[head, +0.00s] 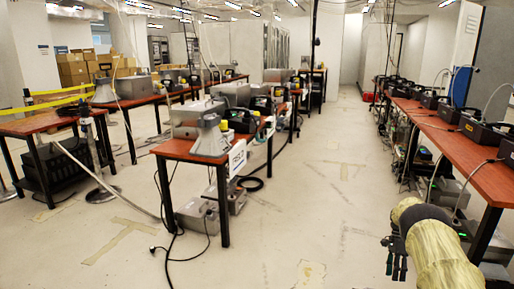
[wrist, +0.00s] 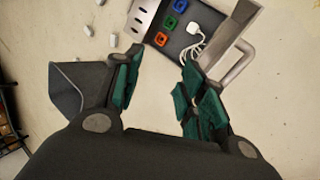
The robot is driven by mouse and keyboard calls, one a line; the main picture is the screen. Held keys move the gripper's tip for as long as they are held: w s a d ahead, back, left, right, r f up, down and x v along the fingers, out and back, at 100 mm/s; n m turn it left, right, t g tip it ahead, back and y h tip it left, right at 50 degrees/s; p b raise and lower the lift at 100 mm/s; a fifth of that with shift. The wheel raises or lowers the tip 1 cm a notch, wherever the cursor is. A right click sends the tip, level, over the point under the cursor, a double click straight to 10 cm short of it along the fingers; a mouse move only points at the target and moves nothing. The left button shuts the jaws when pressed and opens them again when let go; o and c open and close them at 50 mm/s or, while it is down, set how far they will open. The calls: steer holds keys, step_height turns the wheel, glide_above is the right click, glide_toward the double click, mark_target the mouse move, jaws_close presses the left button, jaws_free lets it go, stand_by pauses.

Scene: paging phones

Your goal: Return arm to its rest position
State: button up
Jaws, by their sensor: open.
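My arm, in a yellowish cover, reaches in from the lower right of the head view. My gripper (head: 396,258) is at its end, dark, above the floor beside the right-hand bench. In the wrist view my gripper (wrist: 160,65) is open, its two green-padded fingers apart with only pale floor between them.
A long red-topped bench (head: 440,135) with several black devices runs along the right, close to my arm. Red-topped tables (head: 185,150) with grey equipment stand at the left and middle. Cables lie on the floor near them. The central aisle (head: 320,190) is clear.

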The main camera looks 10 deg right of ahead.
steer(key=s+a+f+n+t+h, duration=0.1)
steer(key=s+a+f+n, duration=0.5)
steer(key=a+f, duration=0.65)
steer(key=s+a+f+n+t+h, duration=0.1)
steer(key=s+a+f+n, duration=0.1)
steer(key=s+a+f, duration=0.3)
steer(key=s+a+f+n, duration=0.2)
steer(key=s+a+f, duration=0.1)
steer(key=s+a, duration=0.5)
steer(key=s+a+r+n+t, duration=0.2)
steer(key=s+a+r+n, duration=0.3)
steer(key=s+a, duration=0.65)
steer(key=s+a+r+n+t, duration=0.1)
steer(key=s+a+r+n, duration=0.6)
steer(key=s, duration=0.8)
step_height(320, 180, down, 22)
steer(key=m+b, duration=0.1)
steer(key=b, duration=2.1)
step_height(320, 180, up, 38)
steer(key=p, duration=3.8)
steer(key=shift+s+a+p, duration=0.2)
steer(key=shift+a+p, duration=0.15)
